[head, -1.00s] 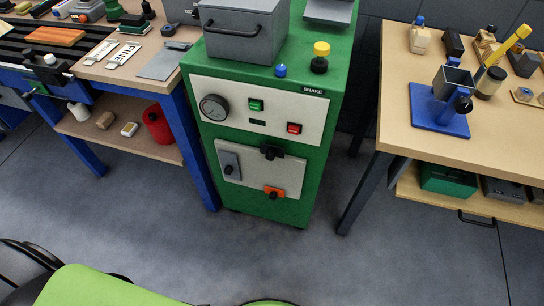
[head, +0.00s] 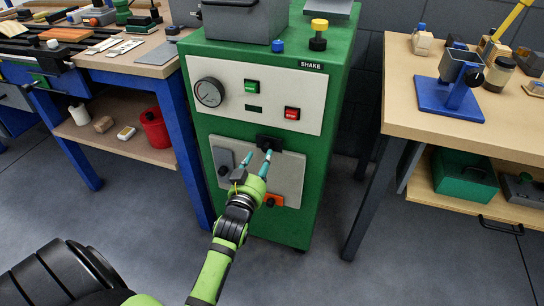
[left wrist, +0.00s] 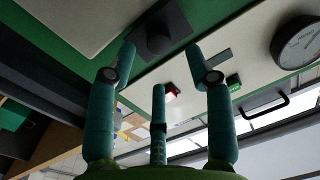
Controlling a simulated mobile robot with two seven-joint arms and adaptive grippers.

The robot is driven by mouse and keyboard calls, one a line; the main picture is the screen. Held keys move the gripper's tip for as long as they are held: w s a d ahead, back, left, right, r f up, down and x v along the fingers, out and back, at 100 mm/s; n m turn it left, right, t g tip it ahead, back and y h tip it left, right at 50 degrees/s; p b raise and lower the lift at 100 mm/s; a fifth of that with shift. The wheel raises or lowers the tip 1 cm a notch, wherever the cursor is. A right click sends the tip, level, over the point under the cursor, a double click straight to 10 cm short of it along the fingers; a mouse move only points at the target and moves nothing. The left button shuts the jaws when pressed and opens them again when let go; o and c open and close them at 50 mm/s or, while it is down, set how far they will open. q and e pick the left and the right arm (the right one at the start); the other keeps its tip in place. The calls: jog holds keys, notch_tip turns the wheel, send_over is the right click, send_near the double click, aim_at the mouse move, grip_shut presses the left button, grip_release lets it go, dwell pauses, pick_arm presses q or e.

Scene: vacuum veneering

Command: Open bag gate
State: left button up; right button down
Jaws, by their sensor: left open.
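The green machine (head: 345,75) stands in the middle of the head view. A pale panel (head: 285,178) on its lower front carries a black block-like catch (head: 267,141) at its top edge, a grey plate with a dark knob (head: 222,160) at left and an orange piece (head: 273,200) below. Which of these is the bag gate I cannot tell. My left gripper (head: 257,157) is open in front of the panel, just below the black catch. In the left wrist view the catch (left wrist: 160,38) lies beyond the spread, empty fingers; contact is unclear. My right gripper is not in view.
Above the panel are a dial (head: 209,92), a green button (head: 251,87) and a red button (head: 292,113). A blue-legged bench (head: 120,150) stands left, a wooden table (head: 410,95) right. A grey box (head: 245,20) sits on the machine.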

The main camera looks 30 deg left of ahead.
aim_at(266, 149)
pick_arm(q)
jog(key=x, duration=0.5)
jog(key=shift+w+a+b, duration=0.1)
jog(key=shift+w+b, duration=0.05)
jog(key=shift+b, duration=0.15)
grip_shut()
